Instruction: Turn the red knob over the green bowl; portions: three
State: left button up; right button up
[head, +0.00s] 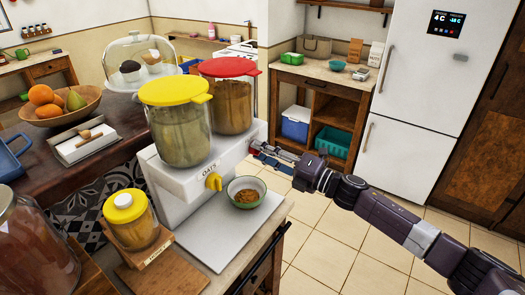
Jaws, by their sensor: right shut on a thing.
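The white dispenser (165,183) carries a yellow-lidded jar (182,135) and a red-lidded jar (232,105). A yellow knob (213,181) sticks out of its front beside the OATS label. The red knob (255,151) shows only as a small red patch at the fingertips of my right gripper (262,151), which is shut on it. The knob's angle is hidden. The green bowl (233,188) stands on the pale board below the front of the dispenser and holds brown grains. My left gripper is out of view.
A small yellow-lidded jar (131,222) stands on a wooden block at the near left. A large jar (33,250) is at the left edge. The pale board (215,243) is bare in front of the bowl. Tiled floor (325,232) lies open to the right.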

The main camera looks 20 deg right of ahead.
jog(key=m+p, duration=0.1)
jog(key=m, duration=0.4)
jog(key=shift+p, duration=0.4)
jog(key=shift+m, duration=0.5)
jog(key=o, duration=1.2)
jog(key=shift+c, duration=0.2)
jog(key=v, duration=1.2)
jog(key=shift+s, duration=0.15)
jog(key=shift+a+f, duration=0.1)
